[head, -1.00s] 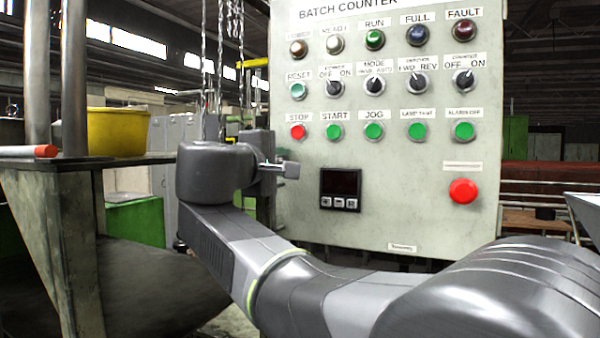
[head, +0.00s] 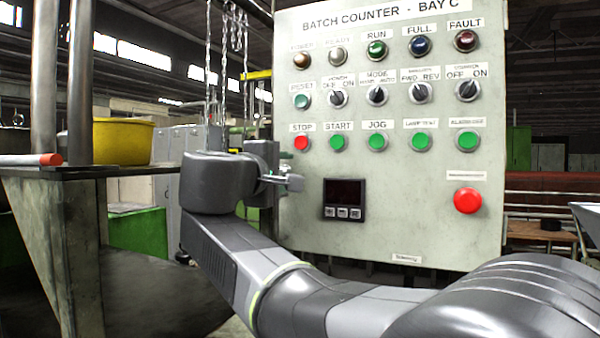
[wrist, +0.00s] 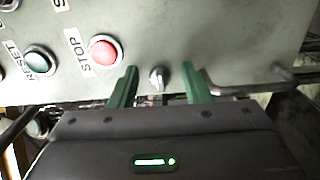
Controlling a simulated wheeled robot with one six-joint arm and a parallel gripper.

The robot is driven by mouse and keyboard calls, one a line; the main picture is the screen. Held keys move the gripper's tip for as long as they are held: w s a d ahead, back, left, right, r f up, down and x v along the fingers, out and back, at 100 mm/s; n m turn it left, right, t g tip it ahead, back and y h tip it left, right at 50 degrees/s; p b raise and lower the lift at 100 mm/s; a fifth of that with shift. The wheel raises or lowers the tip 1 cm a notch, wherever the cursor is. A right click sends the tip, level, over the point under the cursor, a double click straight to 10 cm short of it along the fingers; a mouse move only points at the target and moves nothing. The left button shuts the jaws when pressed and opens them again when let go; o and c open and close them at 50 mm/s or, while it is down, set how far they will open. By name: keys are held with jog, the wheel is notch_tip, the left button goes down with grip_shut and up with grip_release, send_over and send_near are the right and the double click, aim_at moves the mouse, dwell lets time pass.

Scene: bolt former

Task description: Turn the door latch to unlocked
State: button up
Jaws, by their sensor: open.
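The door latch (wrist: 157,78) is a small silver knob on the grey cabinet door, below the red stop button and near the door's edge in the wrist view. My gripper (wrist: 160,68) is open, with one green finger on each side of the latch and a visible gap to it on both sides. In the head view my gripper (head: 289,182) is at the left edge of the batch counter cabinet (head: 420,225), below the stop button. The latch is hidden there. I cannot tell how deep the fingers reach around it.
The red stop button (wrist: 104,52) and green reset button (wrist: 40,60) are close to my fingers. A bar-like handle (wrist: 270,78) is to the right in the wrist view. A counter display (head: 344,198) and red button (head: 467,201) are on the door. A yellow tub (head: 122,141) stands left.

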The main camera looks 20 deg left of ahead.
jog(key=shift+s, duration=0.1)
jog(key=s+a, duration=0.1)
jog(key=s, duration=1.2)
jog(key=shift+s, duration=0.3)
jog(key=shift+w, duration=0.1)
jog(key=w, duration=0.9)
jog(key=w+d, duration=0.1)
jog(key=w, duration=0.3)
jog(key=shift+w, duration=0.35)
jog(key=shift+s, duration=0.1)
